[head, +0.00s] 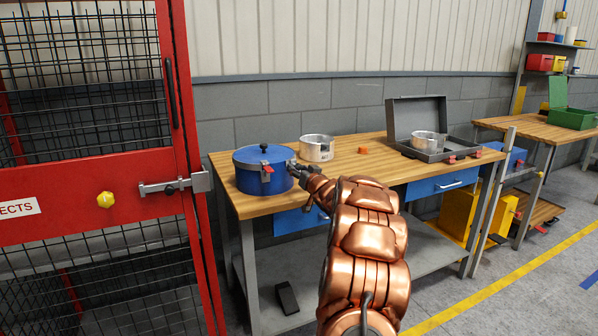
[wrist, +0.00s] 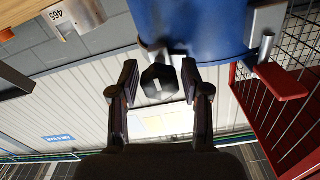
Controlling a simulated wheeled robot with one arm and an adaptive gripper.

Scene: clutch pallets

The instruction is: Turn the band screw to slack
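A blue drum (head: 262,178) with a lid stands on the left end of the wooden bench. In the wrist view its blue side (wrist: 195,25) fills the top. A black faceted knob (wrist: 160,84) with a white mark, apparently the band screw's, sticks out by the drum. My gripper (wrist: 159,70) has one finger on each side of this knob. The fingers are apart, with a narrow gap seeming to show beside the knob. In the head view my gripper (head: 298,169) is at the drum's right side, and the knob cannot be made out there.
A red latch lever (wrist: 282,80) is right of the knob in the wrist view. A silver pot (head: 317,149) stands close behind my gripper. An open grey case (head: 418,113) lies further right on the bench (head: 378,158). A red mesh cage (head: 180,90) is on the left.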

